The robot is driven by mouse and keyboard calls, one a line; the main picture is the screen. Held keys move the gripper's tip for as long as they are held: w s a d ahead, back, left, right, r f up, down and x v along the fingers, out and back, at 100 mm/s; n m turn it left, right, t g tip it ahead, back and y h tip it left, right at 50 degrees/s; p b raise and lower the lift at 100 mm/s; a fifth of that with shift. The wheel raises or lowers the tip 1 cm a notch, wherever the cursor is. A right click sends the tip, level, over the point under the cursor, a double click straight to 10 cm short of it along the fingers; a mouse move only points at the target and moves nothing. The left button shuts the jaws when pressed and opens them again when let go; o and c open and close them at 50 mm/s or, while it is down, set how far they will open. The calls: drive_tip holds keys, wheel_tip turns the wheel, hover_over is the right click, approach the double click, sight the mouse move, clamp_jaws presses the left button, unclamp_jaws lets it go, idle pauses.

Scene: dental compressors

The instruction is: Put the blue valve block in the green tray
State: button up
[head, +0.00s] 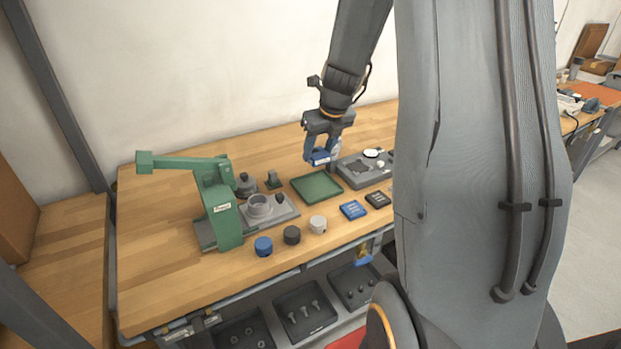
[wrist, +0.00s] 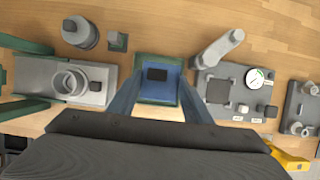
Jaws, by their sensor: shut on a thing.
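The blue valve block (wrist: 158,88), with a dark patch on top, is between my gripper's fingers. My gripper (head: 322,152) is shut on it and holds it raised above the bench; the block's blue side also shows in the head view (head: 319,157). The green tray (head: 317,196) lies flat on the bench and looks empty in the head view. It sits below and in front of the gripper in that view. In the wrist view the tray's green rim (wrist: 158,59) shows around the block, which hides most of its floor.
A green press (head: 222,205) with a grey base stands left of the tray. A grey fixture plate with a gauge (head: 357,171) is close on the right. Blue (head: 263,246), black and silver round parts and a flat blue piece (head: 353,209) sit along the front.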

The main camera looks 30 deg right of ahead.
wheel_tip(320, 180, down, 6)
drive_tip(key=shift+a+r+b, duration=0.15)
drive_tip(key=shift+r+b, duration=0.05)
drive_tip(key=shift+b, duration=0.15)
drive_tip(key=shift+f+b, duration=0.75)
drive_tip(key=shift+f, duration=1.2)
drive_tip(key=shift+f, duration=0.15)
drive_tip(key=o, duration=1.2)
